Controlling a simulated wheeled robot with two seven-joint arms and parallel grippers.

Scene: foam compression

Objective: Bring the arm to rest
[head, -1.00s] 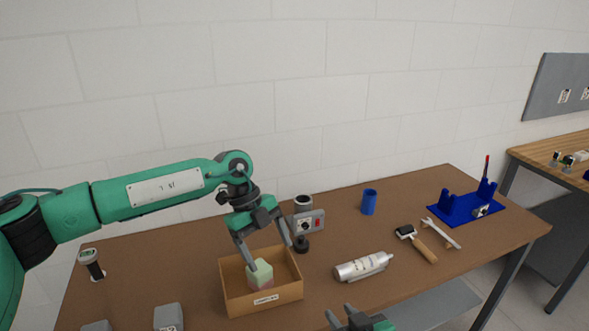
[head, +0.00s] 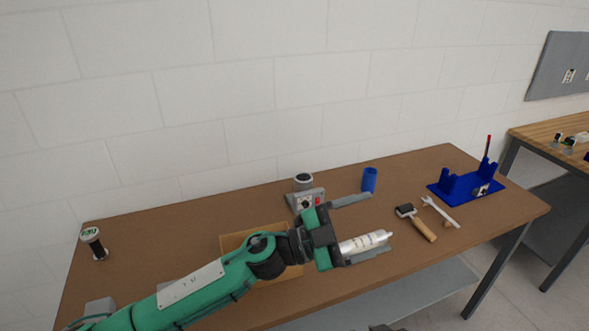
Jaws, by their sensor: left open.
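My left gripper (head: 368,223) is open, its two fingers spread wide and pointing right above the table. Nothing sits gripped between the fingers. The silver bottle (head: 364,243) lies on the table behind the lower finger in the picture and is partly covered by it. The green and pink foam block is not visible now. My right gripper is not clearly in view; only a dark sliver shows at the bottom edge.
A dark-handled tool (head: 94,243) stands at the left. The front right of the table is clear.

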